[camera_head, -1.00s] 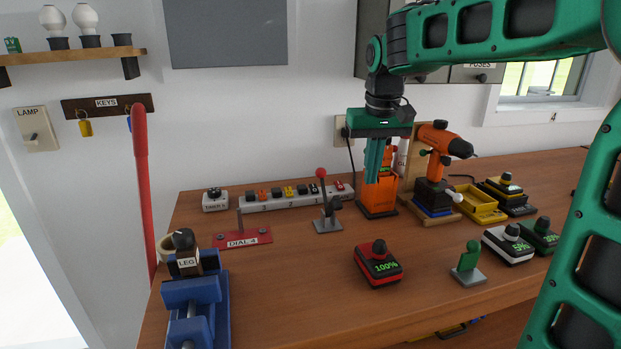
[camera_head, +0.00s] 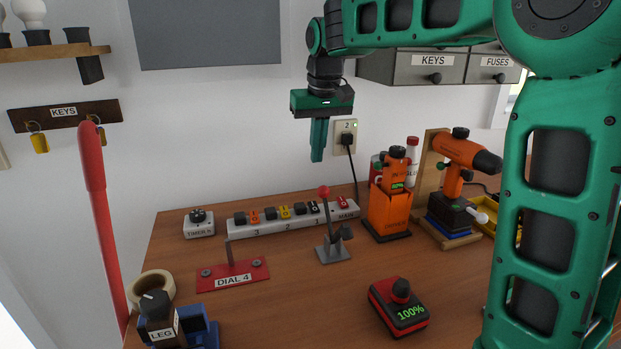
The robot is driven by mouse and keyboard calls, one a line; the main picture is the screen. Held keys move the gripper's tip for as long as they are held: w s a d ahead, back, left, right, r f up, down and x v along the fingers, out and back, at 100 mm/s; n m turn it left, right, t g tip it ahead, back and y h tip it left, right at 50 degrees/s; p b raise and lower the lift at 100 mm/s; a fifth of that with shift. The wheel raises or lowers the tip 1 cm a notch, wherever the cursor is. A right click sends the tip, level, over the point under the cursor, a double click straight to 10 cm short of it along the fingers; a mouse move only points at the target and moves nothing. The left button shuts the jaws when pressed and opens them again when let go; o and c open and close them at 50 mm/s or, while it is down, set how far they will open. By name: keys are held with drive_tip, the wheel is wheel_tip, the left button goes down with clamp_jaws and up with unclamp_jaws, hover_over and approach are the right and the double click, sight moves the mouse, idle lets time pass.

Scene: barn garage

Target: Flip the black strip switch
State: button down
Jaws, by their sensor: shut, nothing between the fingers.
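A white power strip (camera_head: 270,229) lies at the back of the workbench by the wall, labelled 3, 2, 1 and MAIN. Small black, orange, yellow and white pieces sit along its top, with a red switch (camera_head: 343,202) at the MAIN end. Several pieces are black, such as the one at the left end (camera_head: 240,218); I cannot tell which are switches and which are plugs. My gripper (camera_head: 318,160) points down with its green fingers together, empty, in the air above the strip's right part. It touches nothing.
A red-knobbed lever (camera_head: 324,193) stands in front of the strip. An orange device (camera_head: 388,208) and an orange drill (camera_head: 462,155) stand to the right. The bench's middle is mostly clear.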

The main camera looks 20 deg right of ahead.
sight(312, 203)
drive_tip(key=x, duration=1.3)
drive_tip(key=shift+f, duration=0.35)
